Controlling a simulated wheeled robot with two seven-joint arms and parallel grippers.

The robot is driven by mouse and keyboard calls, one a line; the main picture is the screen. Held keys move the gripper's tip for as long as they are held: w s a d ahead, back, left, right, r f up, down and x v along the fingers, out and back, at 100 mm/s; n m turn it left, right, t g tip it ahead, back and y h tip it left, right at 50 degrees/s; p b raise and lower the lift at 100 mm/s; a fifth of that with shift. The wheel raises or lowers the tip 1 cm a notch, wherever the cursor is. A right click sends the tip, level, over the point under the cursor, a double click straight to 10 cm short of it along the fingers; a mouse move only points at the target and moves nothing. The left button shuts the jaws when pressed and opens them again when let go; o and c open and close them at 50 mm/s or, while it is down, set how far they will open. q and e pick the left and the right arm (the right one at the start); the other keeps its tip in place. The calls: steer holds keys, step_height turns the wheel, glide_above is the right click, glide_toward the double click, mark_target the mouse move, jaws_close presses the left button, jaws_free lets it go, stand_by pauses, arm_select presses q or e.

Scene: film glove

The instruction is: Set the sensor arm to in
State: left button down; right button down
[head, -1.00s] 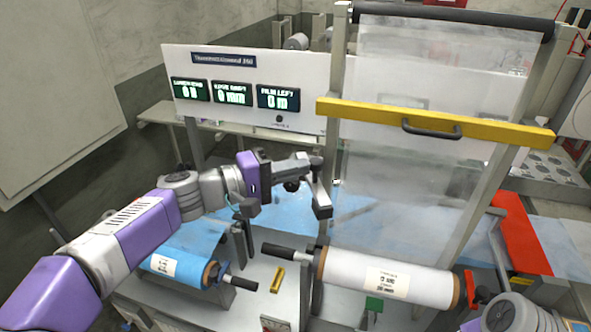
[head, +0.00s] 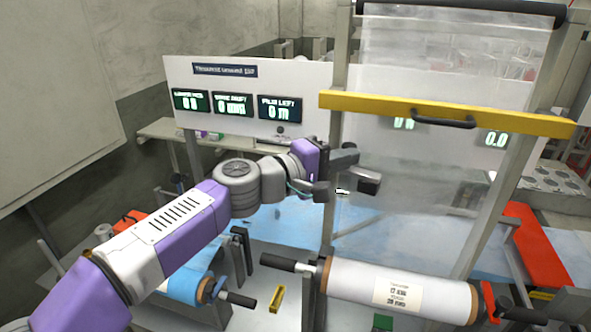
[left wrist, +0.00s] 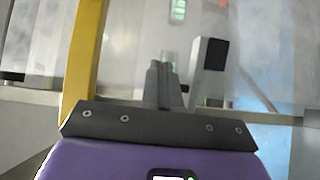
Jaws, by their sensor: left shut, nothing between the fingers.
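The sensor arm (head: 358,179) seems to be the short grey bar with a dark end face beside the left upright, under the yellow bar. It points to the right, in front of the hanging film. In the left wrist view it is the pale bar with a dark window (left wrist: 208,72), just right of my fingers. My left gripper (head: 346,155) is shut and empty, close behind the bar in the head view; I cannot tell whether they touch. Its closed fingers also show in the left wrist view (left wrist: 162,84). My right gripper is out of view.
A yellow bar with a dark handle (head: 400,108) crosses the frame above. The clear film (head: 420,215) hangs below it. A white film roll (head: 355,285) and a blue roll (head: 185,288) lie in front. A display panel (head: 300,95) stands behind.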

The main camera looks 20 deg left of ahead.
arm_select(q)
steer(key=shift+w+d, duration=0.3)
steer(key=shift+w, duration=0.3)
steer(key=shift+w+d, duration=0.25)
steer(key=shift+w, duration=0.3)
